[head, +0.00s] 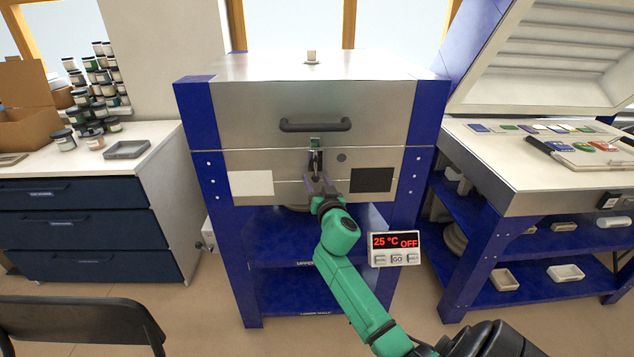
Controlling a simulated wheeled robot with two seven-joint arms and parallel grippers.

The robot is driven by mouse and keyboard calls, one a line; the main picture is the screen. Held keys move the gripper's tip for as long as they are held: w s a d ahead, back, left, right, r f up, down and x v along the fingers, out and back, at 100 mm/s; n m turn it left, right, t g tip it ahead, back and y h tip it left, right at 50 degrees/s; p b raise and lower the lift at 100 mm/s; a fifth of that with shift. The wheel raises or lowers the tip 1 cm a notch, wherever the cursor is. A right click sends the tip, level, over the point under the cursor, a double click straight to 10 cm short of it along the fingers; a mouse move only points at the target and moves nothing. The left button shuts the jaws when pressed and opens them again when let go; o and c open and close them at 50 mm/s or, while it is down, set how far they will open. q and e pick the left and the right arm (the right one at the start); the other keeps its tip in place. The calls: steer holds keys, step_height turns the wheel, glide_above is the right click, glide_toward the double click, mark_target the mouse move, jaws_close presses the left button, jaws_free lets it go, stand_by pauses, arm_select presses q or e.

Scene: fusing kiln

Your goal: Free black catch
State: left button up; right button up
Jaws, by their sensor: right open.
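The kiln (245,127) stands straight ahead in a blue frame, with a steel lid and a dark bar handle (315,125) on its front. Its lid looks closed. The black catch (316,162) sits at the middle of the front, just below the handle, with a small greenish part at its top. My right gripper (317,178) is at the catch, its open fingers pointing up at the lower part. The fingers partly hide the catch, and I cannot tell whether they touch it. My left gripper is not in view.
A controller (393,249) reading 25 °C and OFF hangs right of my right arm. A blue-framed workbench (500,200) stands at right, a drawer cabinet (75,225) with jars at left. A black chair (80,322) is at lower left. Blue shelves lie under the kiln.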

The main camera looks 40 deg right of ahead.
jaws_close()
stand_by(1.4)
